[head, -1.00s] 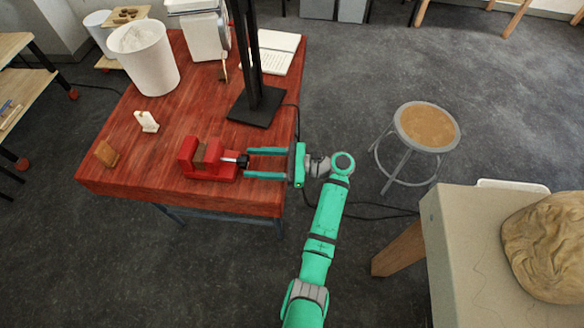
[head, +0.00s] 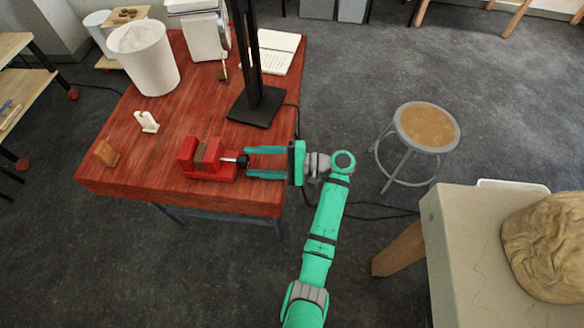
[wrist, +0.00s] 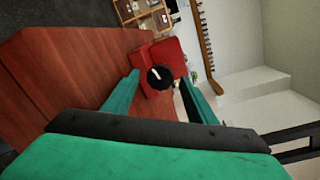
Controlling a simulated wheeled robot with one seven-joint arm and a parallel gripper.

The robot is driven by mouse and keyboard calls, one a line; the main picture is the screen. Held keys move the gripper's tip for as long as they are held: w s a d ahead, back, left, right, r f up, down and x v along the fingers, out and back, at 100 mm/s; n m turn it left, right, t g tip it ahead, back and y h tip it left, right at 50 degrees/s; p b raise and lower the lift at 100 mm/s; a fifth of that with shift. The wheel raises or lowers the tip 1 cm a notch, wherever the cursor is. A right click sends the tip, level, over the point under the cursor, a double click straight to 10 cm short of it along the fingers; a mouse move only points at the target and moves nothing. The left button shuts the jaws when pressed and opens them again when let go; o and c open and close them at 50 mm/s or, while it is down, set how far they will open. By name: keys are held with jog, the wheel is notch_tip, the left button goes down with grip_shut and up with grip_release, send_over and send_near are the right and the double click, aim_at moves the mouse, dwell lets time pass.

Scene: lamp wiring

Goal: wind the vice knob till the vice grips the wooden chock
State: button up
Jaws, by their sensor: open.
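The red vice (head: 213,171) sits near the front right edge of the red wooden table. A brown wooden chock (head: 200,155) stands between its jaws; I cannot tell whether both jaws touch it. The black vice knob (head: 243,161) is on the right end of the screw. My gripper (head: 248,163) is open, its teal fingers reaching left on either side of the knob. In the wrist view the knob (wrist: 160,76) with a pale stripe lies between the fingertips (wrist: 162,80), with the vice (wrist: 172,52) behind it. I see no firm contact with the knob.
A black post on a square base (head: 256,106) stands behind the vice. A white bucket (head: 143,58), a small white holder (head: 147,121) and a wooden block (head: 107,154) are on the table (head: 135,170). A stool (head: 427,127) stands to the right.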

jog(key=n, duration=0.5)
jog(key=shift+r+n, duration=0.1)
jog(key=shift+n, duration=0.2)
jog(key=n+t, duration=0.1)
jog(key=n, duration=0.5)
jog(key=shift+s, duration=0.1)
jog(key=n, duration=0.6)
jog(key=shift+s+t, duration=0.1)
jog(key=shift+t, duration=0.2)
jog(key=n, duration=0.6)
jog(key=shift+n+y, duration=0.3)
jog(key=s+d, duration=0.1)
jog(key=d, duration=0.9)
jog(key=shift+s+d, duration=0.15)
jog(key=shift+d, duration=0.25)
jog(key=shift+r, duration=0.1)
